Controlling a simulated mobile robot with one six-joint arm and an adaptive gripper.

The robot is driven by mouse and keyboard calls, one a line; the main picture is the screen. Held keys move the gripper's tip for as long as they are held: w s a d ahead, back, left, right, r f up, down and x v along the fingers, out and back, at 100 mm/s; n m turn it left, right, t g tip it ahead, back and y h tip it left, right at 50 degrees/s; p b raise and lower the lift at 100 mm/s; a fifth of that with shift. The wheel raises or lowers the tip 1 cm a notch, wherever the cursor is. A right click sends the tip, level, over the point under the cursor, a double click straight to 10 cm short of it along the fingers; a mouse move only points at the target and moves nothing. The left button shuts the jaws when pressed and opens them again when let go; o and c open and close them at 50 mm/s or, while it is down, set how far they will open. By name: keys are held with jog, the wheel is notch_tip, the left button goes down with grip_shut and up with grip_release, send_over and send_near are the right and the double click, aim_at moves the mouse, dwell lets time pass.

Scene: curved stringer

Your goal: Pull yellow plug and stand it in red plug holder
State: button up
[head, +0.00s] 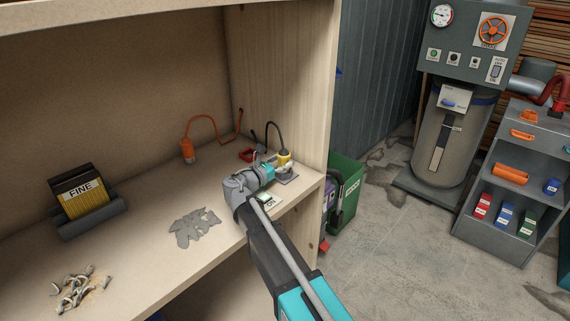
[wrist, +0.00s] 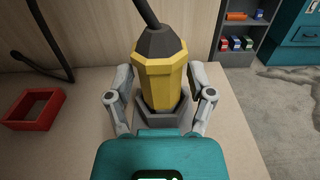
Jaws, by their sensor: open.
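The yellow plug (wrist: 160,78) stands upright in a dark grey socket base (wrist: 161,122) on the shelf, with a black cable rising from its top. In the head view the yellow plug (head: 284,158) is at the right end of the shelf. My gripper (wrist: 160,98) is open, with one finger on each side of the plug's lower part; I cannot tell whether they touch it. In the head view my gripper (head: 272,162) reaches in from the front. The red plug holder (wrist: 33,108) is an empty square frame left of the plug; it is partly hidden in the head view (head: 247,154).
An orange plug (head: 187,151) with an orange cable stands farther left. A box marked FINE (head: 82,192) sits in a grey holder at the left. A grey patch (head: 194,227) and metal curls (head: 74,289) lie on the shelf. The shelf's side wall (head: 288,80) rises just behind the plug.

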aim_at(288, 158)
jog(key=shift+x, duration=1.55)
jog(key=shift+s, duration=0.1)
grip_shut()
